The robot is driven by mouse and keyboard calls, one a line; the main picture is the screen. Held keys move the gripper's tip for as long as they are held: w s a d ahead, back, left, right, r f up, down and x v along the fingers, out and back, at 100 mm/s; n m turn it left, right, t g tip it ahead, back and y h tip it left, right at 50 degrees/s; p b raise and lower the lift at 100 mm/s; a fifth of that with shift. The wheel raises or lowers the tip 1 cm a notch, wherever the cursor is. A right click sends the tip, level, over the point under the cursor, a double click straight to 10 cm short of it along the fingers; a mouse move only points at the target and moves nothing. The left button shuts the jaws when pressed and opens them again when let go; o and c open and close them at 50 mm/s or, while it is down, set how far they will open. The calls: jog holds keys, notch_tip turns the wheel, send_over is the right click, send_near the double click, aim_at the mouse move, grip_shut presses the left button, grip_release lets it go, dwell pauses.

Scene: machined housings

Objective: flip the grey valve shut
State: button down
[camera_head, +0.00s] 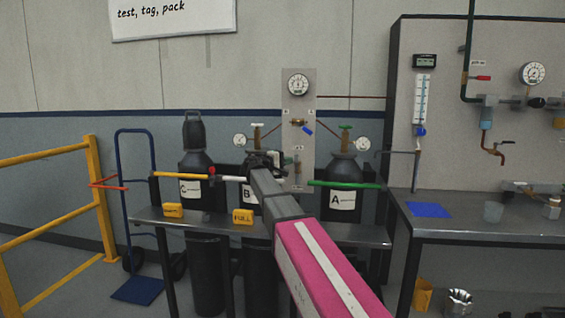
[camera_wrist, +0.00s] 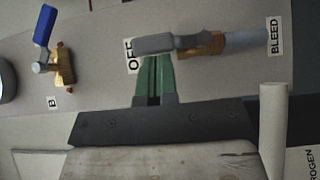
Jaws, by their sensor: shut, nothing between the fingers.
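The grey valve has a grey lever (camera_wrist: 168,43) on a brass body (camera_wrist: 208,45), joined to a grey pipe (camera_wrist: 245,39) in the wrist view. The lever lies in line with the pipe, its free end beside the OFF label (camera_wrist: 131,55). My gripper (camera_wrist: 153,58) is shut, its green fingertips at the lower side of the lever near its middle. I cannot tell whether they touch it. In the head view my gripper (camera_head: 277,158) is at the lower part of the gauge panel (camera_head: 310,85), and my arm hides some of that area.
A blue-handled valve (camera_wrist: 44,30) with a brass body sits on the same panel, by label B. Gas cylinders (camera_head: 345,172) stand below, behind a bench edge (camera_head: 350,236). A yellow railing (camera_head: 98,200) is at left; a workbench (camera_head: 470,232) is at right.

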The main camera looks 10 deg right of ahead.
jog(key=shift+s+d+r+m+y, duration=0.15)
jog(key=shift+d+r+m+y, duration=0.1)
jog(key=shift+d+m+y, duration=0.2)
dwell(0.6)
jog(key=d+m+y, duration=0.2)
jog(key=y, duration=0.2)
jog(key=s+d+f+m+y, duration=0.1)
jog(key=d+m+y, duration=0.1)
jog(key=m+y, duration=0.1)
jog(key=s+d+m+y, duration=0.1)
jog(key=d+m+y, duration=0.1)
jog(key=y, duration=0.2)
jog(key=shift+s+d+f+m+y, duration=0.1)
jog(key=shift+d+f+m+y, duration=0.1)
jog(key=shift+d+m+y, duration=0.15)
jog(key=shift+d+f, duration=0.1)
jog(key=shift+f, duration=0.05)
jog(key=shift+d+f, duration=0.1)
dwell(0.6)
dwell(0.3)
